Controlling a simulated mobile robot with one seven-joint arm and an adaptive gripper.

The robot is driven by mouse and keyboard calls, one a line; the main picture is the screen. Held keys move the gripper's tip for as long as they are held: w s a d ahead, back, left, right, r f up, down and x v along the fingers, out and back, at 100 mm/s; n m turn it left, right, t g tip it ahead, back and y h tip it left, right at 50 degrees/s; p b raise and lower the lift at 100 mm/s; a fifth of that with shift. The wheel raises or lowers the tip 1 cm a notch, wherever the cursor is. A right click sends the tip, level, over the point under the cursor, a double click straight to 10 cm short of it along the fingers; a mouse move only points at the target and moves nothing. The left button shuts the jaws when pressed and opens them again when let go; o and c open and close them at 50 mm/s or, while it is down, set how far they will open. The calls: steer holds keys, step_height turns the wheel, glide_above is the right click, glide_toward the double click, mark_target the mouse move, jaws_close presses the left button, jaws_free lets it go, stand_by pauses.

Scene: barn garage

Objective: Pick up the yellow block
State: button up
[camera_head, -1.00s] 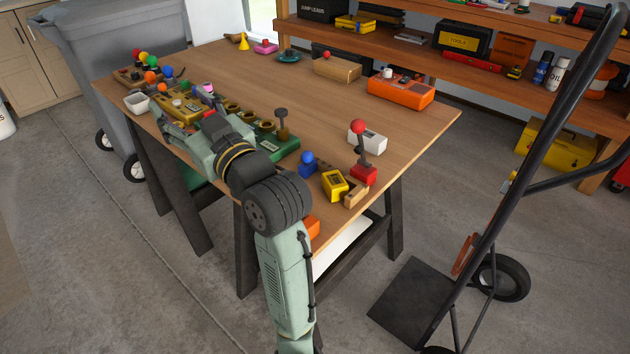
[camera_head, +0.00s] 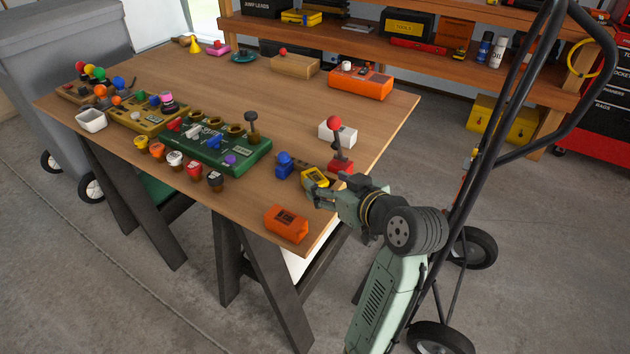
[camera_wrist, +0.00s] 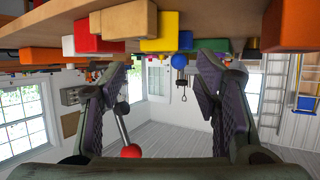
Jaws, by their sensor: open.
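In the wrist view, which looks upside down, the yellow block (camera_wrist: 166,30) is at the top middle. My gripper (camera_head: 323,198) is at the table's front edge, close to the yellow block's near side. In the wrist view my gripper (camera_wrist: 163,85) is open with nothing between its fingers; the block lies ahead, roughly in line with the gap. A small wooden block (camera_wrist: 127,20) shows beside the yellow block, partly hidden by my gripper in the head view.
A blue piece (camera_head: 284,167) is left, an orange block (camera_head: 287,223) at the front corner. A green panel (camera_head: 208,150) lies further left. The table's middle is clear.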

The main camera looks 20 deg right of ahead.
mark_target(313, 175)
steer(key=shift+p+x, duration=0.9)
steer(key=shift+x, duration=1.9)
steer(key=shift+c, duration=0.6)
steer(key=shift+s, duration=0.1)
steer(key=c, duration=1.2)
steer(key=shift+r, duration=0.1)
